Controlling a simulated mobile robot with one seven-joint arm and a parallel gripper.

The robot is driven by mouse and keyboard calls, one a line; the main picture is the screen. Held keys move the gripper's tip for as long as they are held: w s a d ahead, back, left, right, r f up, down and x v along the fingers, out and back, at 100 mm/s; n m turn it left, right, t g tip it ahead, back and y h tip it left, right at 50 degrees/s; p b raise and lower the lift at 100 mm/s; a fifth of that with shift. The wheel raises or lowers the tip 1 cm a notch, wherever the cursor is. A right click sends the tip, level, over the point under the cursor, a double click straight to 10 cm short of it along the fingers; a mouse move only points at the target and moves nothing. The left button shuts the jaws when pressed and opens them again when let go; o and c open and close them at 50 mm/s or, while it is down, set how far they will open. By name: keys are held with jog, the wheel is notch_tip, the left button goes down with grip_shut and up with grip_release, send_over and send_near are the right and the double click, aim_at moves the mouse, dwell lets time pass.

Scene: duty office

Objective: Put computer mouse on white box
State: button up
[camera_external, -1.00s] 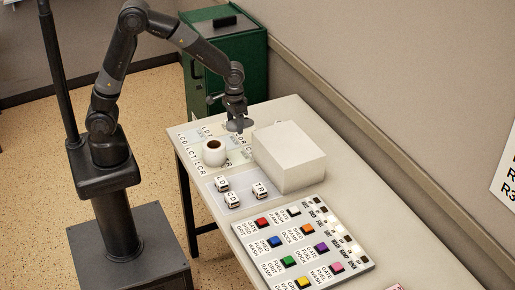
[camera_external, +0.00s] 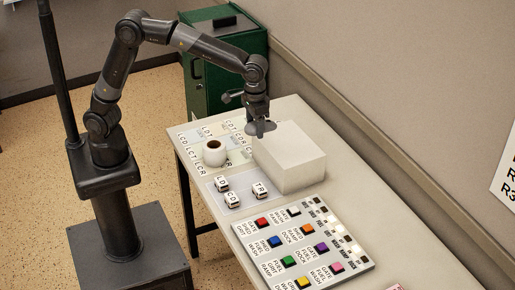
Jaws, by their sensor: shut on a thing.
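The white box (camera_external: 290,161) stands on the table beside the wall. My gripper (camera_external: 260,128) points down over the far left part of the box top. It is shut on a dark grey computer mouse (camera_external: 262,129), which is small in this view and partly covered by the fingers. The mouse is at or just above the box top; I cannot tell whether it touches.
A white cup (camera_external: 214,153) with dark contents stands left of the box. Labelled cubes (camera_external: 233,200) sit on a pale mat, and a panel of coloured buttons (camera_external: 301,243) lies in front. A green cabinet (camera_external: 226,62) stands behind the table (camera_external: 293,108).

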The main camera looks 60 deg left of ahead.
send_over(272, 142)
notch_tip(272, 142, down, 6)
jog(key=shift+a+f, duration=0.1)
jog(key=shift+f, duration=2.1)
jog(key=shift+f, duration=0.1)
jog(key=o, duration=1)
